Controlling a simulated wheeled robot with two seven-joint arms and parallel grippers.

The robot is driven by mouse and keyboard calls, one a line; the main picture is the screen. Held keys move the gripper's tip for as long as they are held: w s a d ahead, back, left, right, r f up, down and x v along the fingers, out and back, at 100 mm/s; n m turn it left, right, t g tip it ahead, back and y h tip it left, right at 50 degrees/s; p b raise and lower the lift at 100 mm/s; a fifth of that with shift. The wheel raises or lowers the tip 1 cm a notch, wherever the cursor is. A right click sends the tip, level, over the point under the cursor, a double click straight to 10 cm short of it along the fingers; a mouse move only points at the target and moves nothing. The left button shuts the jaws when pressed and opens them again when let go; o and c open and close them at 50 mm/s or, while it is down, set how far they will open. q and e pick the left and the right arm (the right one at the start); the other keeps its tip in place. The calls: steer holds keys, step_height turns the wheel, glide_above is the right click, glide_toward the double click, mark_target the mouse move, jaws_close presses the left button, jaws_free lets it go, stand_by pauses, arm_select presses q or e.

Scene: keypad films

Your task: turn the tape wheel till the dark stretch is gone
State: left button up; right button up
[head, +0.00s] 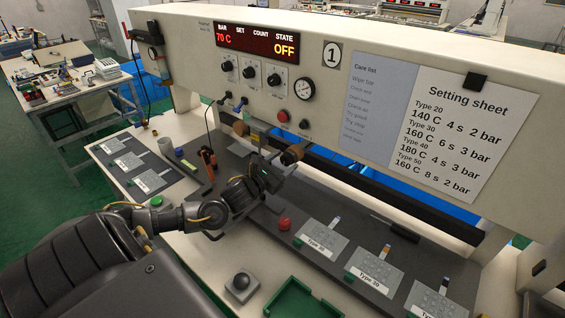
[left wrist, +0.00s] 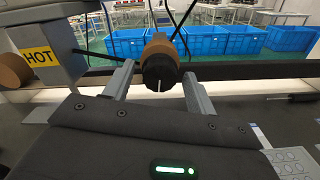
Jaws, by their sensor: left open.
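The tape wheel (left wrist: 163,72) is a dark ribbed knob with a white mark pointing straight down, in front of a brown roll (left wrist: 160,42). In the head view the brown roll (head: 292,154) shows below the press front, beyond my left gripper (head: 277,163). In the left wrist view my left gripper (left wrist: 158,78) is open, with one finger on each side of the knob; contact cannot be told. A second brown roll (left wrist: 12,72) is at the left. I cannot make out a dark stretch on the tape. My right gripper is not in view.
A block with a yellow HOT label (left wrist: 38,57) stands left of the fingers. A red button (head: 284,224), keypad plates (head: 318,240) and a green tray (head: 292,300) lie on the bench. The display (head: 257,42) reads 70 C and OFF. A setting sheet (head: 458,130) hangs on the press.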

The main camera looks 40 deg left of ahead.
arm_select(q)
steer(key=c, duration=1)
steer(key=n, duration=0.3)
steer(key=shift+n+p, duration=0.3)
steer(key=shift+n, duration=0.1)
steer(key=n+p, duration=0.1)
steer(key=n, duration=0.3)
steer(key=shift+n, duration=0.3)
steer(key=n+p, duration=0.1)
steer(key=n, duration=0.4)
steer(key=shift+n+p, duration=0.3)
steer(key=shift+n, duration=0.5)
